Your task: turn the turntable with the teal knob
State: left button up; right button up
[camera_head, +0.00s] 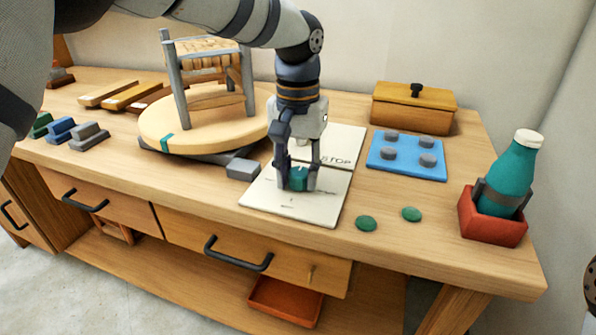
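The teal knob (298,180) sits on a white panel (270,205) near the front of the bench. My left gripper (299,182) points down over the panel, with one finger on each side of the knob. The knob fills the gap between the fingers, which appear closed on it and partly hide it. The round wooden turntable (200,138) is to the left, with a teal mark on its front rim. A small grey-framed stool with a woven seat (205,60) stands on it. My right gripper is not in view.
A second white panel marked "STOP" (340,145) lies behind. To the right are a blue board with grey pegs (405,172), a lidded wooden box (412,110), two green discs (366,223) and a teal bottle (510,170) in a red holder. Coloured blocks (60,128) lie left.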

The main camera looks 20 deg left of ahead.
pick_arm(q)
jog(key=c, duration=0.4)
